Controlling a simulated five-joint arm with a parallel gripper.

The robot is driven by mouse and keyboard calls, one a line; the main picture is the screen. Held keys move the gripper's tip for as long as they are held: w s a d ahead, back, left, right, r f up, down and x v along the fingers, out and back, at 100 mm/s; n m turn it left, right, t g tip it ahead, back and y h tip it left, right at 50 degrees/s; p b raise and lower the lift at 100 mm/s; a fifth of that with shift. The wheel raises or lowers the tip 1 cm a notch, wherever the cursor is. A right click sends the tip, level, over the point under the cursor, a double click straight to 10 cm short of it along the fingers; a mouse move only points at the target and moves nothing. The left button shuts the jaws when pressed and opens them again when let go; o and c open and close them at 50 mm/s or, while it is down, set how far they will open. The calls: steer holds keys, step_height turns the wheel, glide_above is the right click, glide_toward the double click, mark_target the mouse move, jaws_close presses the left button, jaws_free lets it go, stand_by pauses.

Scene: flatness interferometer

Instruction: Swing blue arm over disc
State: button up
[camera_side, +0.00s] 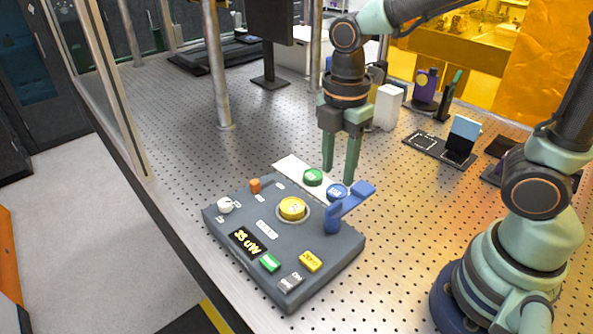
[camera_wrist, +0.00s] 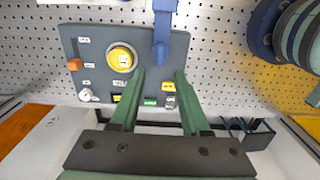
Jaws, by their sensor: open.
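The blue arm (camera_side: 350,201) stands on a round post on the right part of the grey instrument panel (camera_side: 340,262). It points toward the back right, away from the yellow disc (camera_side: 292,208), which sits in a round seat on the panel. In the wrist view the blue arm (camera_wrist: 163,25) runs up past the panel edge, right of the yellow disc (camera_wrist: 122,57). My gripper (camera_side: 340,181) is open and empty, fingers down, behind the blue arm and apart from it. Its fingers (camera_wrist: 158,76) also show in the wrist view.
A green disc (camera_side: 313,176) and a blue disc (camera_side: 337,191) lie on a white strip behind the panel, close to my fingertips. The panel carries an orange knob (camera_side: 255,185), a white knob (camera_side: 224,205), a lit display (camera_side: 245,241) and several buttons. A metal post (camera_side: 218,80) stands behind.

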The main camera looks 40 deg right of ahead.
mark_target(334, 204)
step_height(334, 204, down, 8)
steer(key=shift+f, duration=0.1)
stand_by(0.4)
jaws_close()
stand_by(1.2)
